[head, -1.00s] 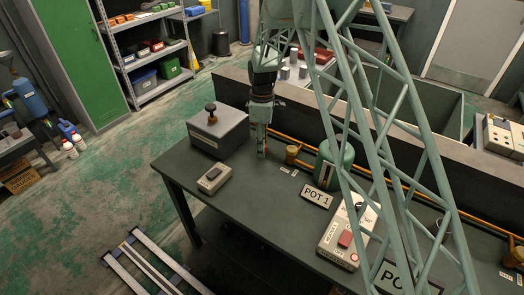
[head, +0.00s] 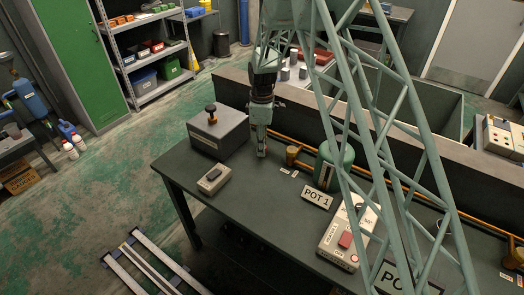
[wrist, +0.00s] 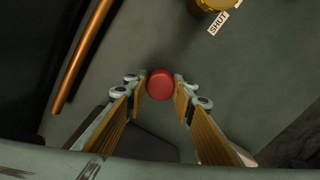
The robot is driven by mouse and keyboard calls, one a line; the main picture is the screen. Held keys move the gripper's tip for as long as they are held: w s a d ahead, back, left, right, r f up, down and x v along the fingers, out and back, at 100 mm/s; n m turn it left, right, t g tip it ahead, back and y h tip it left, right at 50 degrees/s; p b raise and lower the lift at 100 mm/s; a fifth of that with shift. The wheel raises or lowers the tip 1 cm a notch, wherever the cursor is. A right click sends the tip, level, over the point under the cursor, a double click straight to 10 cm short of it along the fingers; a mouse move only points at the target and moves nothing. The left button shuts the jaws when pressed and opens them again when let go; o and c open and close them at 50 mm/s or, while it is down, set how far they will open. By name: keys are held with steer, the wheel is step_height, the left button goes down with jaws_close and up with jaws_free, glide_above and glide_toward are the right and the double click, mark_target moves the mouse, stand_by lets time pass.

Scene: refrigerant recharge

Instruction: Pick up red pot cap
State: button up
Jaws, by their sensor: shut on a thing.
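The red pot cap (wrist: 160,84) shows in the wrist view as a small round red piece between my two fingertips. My gripper (wrist: 160,88) is shut on it, with a finger on each side. In the head view my gripper (head: 262,153) points down at the dark workbench (head: 225,215), its tips at or close to the bench top. The cap cannot be made out in the head view, where the fingers cover it. Whether the cap still touches the bench is not clear.
A grey box with a black knob (head: 218,132) and a small grey device (head: 214,179) stand to the left. A brass fitting (head: 292,154), a green pot (head: 333,166) and the POT 1 sign (head: 317,195) are to the right. A copper pipe (wrist: 82,52) runs behind.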

steer(key=shift+r, duration=0.1)
steer(key=shift+r, duration=1.6)
steer(key=s+d, duration=0.1)
steer(key=s, duration=0.4)
steer(key=s+d+r, duration=0.1)
steer(key=s+d, duration=0.1)
steer(key=s, duration=0.3)
steer(key=s+d+p, duration=0.1)
steer(key=s, duration=0.4)
steer(key=shift+s+d+r, duration=0.15)
steer(key=shift+d+r, duration=0.05)
steer(key=shift+r, duration=0.1)
